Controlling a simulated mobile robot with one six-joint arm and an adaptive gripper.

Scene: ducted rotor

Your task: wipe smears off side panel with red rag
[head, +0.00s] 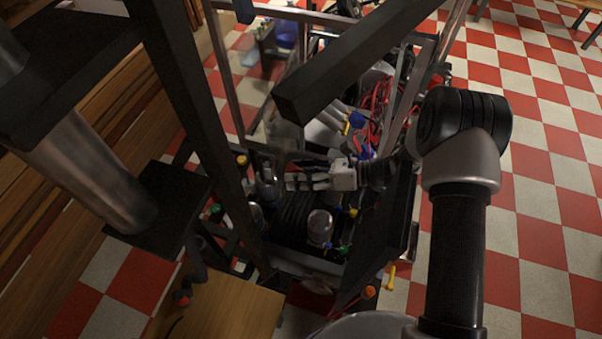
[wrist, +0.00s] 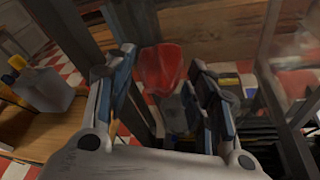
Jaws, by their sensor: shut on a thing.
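My gripper (wrist: 161,74) has its two fingers on either side of the red rag (wrist: 160,64), which is held bunched between the fingertips in the wrist view. In the head view my gripper (head: 292,181) reaches left into the frame of the machine, above its dark deck; I cannot make out the rag there. A clear side panel (head: 262,95) stands upright in the metal frame, behind the gripper in the head view. A clear panel also shows at the right in the wrist view (wrist: 283,55), apart from the rag. I cannot tell any smears on it.
Dark beams (head: 345,75) cross above the gripper. A clear dome (head: 320,226), coloured knobs and red cables (head: 375,105) crowd the machine. A wooden bench (head: 225,310) is at the lower left. The checkered floor (head: 545,200) at the right is open.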

